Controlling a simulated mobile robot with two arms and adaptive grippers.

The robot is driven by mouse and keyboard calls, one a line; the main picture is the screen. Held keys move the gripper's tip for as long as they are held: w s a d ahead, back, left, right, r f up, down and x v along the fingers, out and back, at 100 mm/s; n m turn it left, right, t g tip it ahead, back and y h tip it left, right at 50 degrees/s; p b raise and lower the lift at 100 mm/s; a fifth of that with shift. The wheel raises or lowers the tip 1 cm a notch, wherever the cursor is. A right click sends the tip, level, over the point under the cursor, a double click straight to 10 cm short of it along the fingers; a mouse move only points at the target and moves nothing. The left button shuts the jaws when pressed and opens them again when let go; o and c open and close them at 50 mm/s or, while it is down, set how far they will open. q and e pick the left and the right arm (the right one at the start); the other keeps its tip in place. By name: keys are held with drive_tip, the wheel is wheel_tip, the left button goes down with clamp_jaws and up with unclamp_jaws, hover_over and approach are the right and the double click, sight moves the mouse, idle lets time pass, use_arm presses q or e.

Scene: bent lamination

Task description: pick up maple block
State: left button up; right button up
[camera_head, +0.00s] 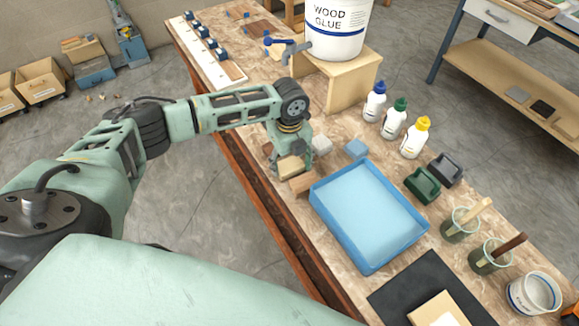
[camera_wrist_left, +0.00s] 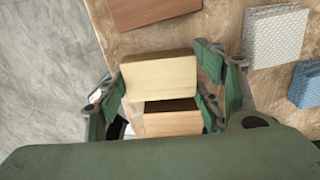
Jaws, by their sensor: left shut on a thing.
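The maple block, a pale yellow wooden block (camera_head: 291,166), is between the fingers of my left gripper (camera_head: 289,163) near the table's left edge. In the left wrist view the pale block (camera_wrist_left: 160,75) sits between the green fingers of the gripper (camera_wrist_left: 165,90), which is shut on it. Whether it is clear of the table is hard to tell. A browner wooden block (camera_head: 301,184) lies close beside it, partly covered in the wrist view (camera_wrist_left: 172,121). My right gripper is not in view.
A blue tray (camera_head: 318,203) stands just right of the gripper. A whitish block (camera_head: 321,145), a blue block (camera_head: 356,149) and a reddish-brown block (camera_wrist_left: 150,10) are close by. A glue bucket (camera_head: 333,40) stands on a wooden stand behind; several bottles (camera_head: 394,120) are further right.

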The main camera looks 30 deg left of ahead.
use_arm(q)
drive_tip(key=shift+c, duration=0.9)
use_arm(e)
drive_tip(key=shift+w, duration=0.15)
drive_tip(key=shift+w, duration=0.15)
use_arm(q)
drive_tip(key=shift+r, duration=0.15)
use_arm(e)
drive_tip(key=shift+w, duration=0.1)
